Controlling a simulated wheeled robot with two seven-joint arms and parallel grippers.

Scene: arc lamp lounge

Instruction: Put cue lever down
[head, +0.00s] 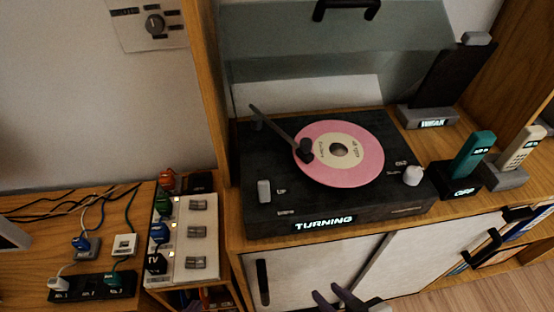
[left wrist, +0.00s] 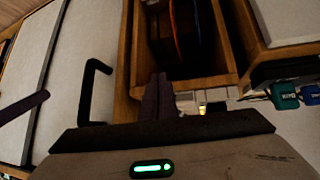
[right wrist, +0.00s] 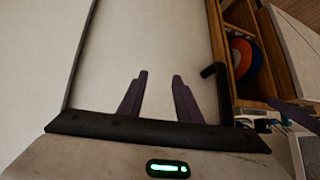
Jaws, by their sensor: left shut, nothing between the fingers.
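The cue lever (head: 264,190) is a small pale block at the front left of the black turntable (head: 262,217), beside small labels, the upper one seeming to read UP. The dark tonearm (head: 272,122) reaches over the pink record (head: 345,174); whether its head touches the record I cannot tell. The front display (head: 323,222) reads TURNING. My right gripper (head: 335,291) is open and empty, below the turntable in front of the cabinet doors; it also shows in the right wrist view (right wrist: 160,75). My left gripper (left wrist: 161,76) is shut and empty, low before the record shelf, outside the head view.
The clear lid (head: 300,58) stands raised behind the turntable. Phones (head: 474,155) stand on the right. A panel of switches (head: 197,235) and plugs lies left. A black door handle (left wrist: 92,88) juts out near my left gripper.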

